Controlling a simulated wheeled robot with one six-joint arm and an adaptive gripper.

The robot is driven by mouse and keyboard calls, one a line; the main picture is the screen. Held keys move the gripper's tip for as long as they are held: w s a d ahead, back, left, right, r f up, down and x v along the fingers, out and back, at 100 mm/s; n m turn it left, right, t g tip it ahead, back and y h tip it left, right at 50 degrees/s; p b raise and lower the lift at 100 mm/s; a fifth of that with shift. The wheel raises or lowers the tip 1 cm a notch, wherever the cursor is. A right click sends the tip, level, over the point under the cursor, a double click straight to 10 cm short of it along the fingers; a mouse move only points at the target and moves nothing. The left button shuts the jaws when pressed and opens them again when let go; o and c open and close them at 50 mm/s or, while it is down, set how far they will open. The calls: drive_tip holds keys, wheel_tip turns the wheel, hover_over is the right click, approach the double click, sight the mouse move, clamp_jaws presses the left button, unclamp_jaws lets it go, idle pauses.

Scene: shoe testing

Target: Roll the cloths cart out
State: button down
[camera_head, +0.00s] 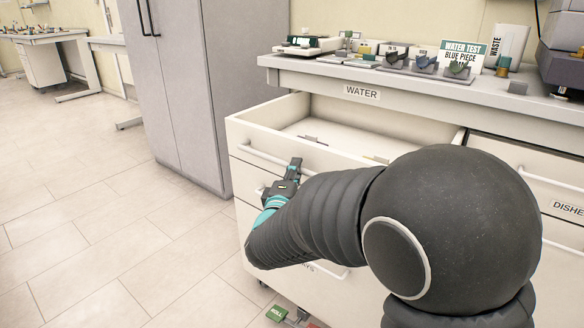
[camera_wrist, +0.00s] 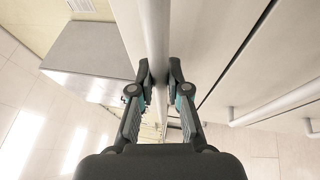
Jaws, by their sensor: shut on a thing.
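A white drawer cart (camera_head: 246,220) stands under the bench, with its top drawer (camera_head: 262,112) pulled open. A label on its front is mostly hidden behind my arm, so I cannot read it as cloths. My gripper (camera_head: 295,168) is at the long bar handle (camera_head: 252,153) on the front of the open drawer. In the wrist view, my gripper (camera_wrist: 160,75) has one finger on each side of the white bar handle (camera_wrist: 158,40) and is shut on it. A green pedal marked ROLL (camera_head: 277,313) shows near the floor, with a red one partly visible beside it.
The bench (camera_head: 300,78) above carries several test pieces and a water test sign (camera_head: 464,53). A grey cabinet (camera_head: 190,90) stands to the left behind the cart. Another drawer unit (camera_head: 545,165) is at the right. The tiled floor (camera_head: 110,220) at left is clear.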

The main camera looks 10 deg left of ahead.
drive_tip(key=shift+r, duration=0.2)
drive_tip(key=c, duration=1.1)
unclamp_jaws()
drive_tip(key=shift+c, duration=0.2)
drive_tip(key=shift+f, duration=0.1)
drive_tip(key=s+a+f, duration=0.1)
drive_tip(key=s+f, duration=0.1)
drive_tip(key=s, duration=0.9)
drive_tip(key=shift+s+a, duration=0.15)
drive_tip(key=shift+s, duration=0.25)
drive_tip(key=shift+f, duration=0.1)
